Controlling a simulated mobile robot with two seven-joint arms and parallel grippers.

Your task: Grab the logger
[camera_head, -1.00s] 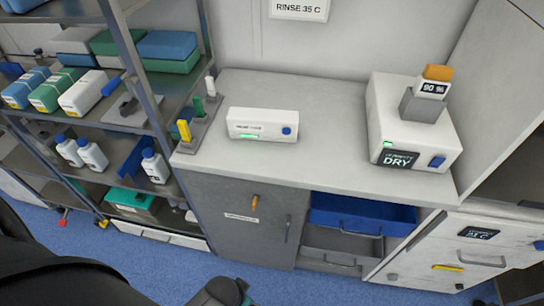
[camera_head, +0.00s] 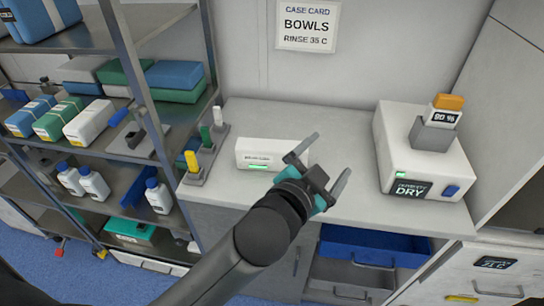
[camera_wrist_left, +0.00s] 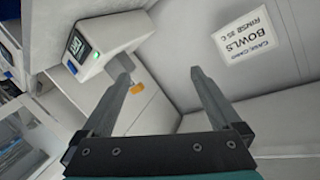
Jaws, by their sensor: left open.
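The logger (camera_head: 444,113), a small white unit with an orange top and a dark "90 %" display, stands in a grey holder (camera_head: 432,136) on a white box (camera_head: 415,150) marked "DRY" at the right of the counter. My left gripper (camera_head: 328,163) is open and empty over the middle of the counter, well left of the logger. In the left wrist view both fingers (camera_wrist_left: 158,78) are apart with nothing between them; the white box (camera_wrist_left: 105,40) and an orange patch (camera_wrist_left: 137,88) lie beyond the finger on the left. My right gripper is not in view.
A white unit with a green light (camera_head: 262,152) sits just left of my left gripper, partly behind it. A stand with coloured pieces (camera_head: 204,150) is at the counter's left end, beside a loaded shelf rack. A blue drawer (camera_head: 370,250) is open below. Counter between gripper and white box is clear.

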